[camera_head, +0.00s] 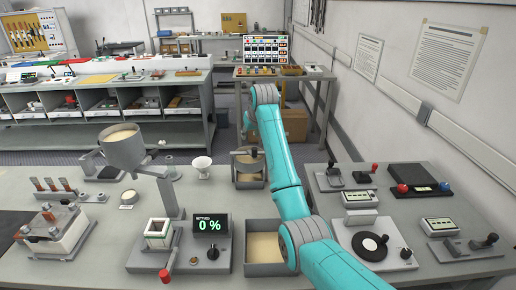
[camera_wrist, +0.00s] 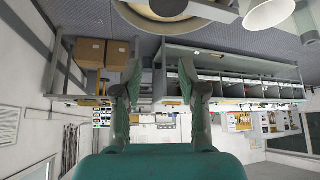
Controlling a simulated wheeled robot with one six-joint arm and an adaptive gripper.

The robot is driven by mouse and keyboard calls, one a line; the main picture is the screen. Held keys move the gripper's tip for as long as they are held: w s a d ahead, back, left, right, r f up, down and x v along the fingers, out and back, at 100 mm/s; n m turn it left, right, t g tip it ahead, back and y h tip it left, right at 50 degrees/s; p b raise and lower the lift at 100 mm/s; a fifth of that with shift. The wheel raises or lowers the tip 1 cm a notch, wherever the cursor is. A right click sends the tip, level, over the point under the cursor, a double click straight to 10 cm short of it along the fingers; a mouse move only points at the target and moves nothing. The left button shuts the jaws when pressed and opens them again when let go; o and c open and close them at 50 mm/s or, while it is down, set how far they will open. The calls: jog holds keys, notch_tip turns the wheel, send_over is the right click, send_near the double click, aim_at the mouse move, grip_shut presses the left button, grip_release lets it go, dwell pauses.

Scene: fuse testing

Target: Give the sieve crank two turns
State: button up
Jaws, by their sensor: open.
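The sieve (camera_head: 248,182) is a round grey pan of pale sand on the bench, left of my arm in the head view. A dark knob (camera_head: 253,152) at its top looks like the crank handle; the crank's details are too small to tell. A round rim with pale sand, apparently the sieve (camera_wrist: 160,15), shows at the top edge of the upside-down wrist view. My gripper (camera_wrist: 160,66) is open and empty, its fingers pointing across the room. Its fingers cannot be made out in the head view.
Several switch and lever devices (camera_head: 375,240) are on the right. An aisle lies behind the bench.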

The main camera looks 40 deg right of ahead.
jog(key=v, duration=0.5)
dwell(0.4)
dwell(0.4)
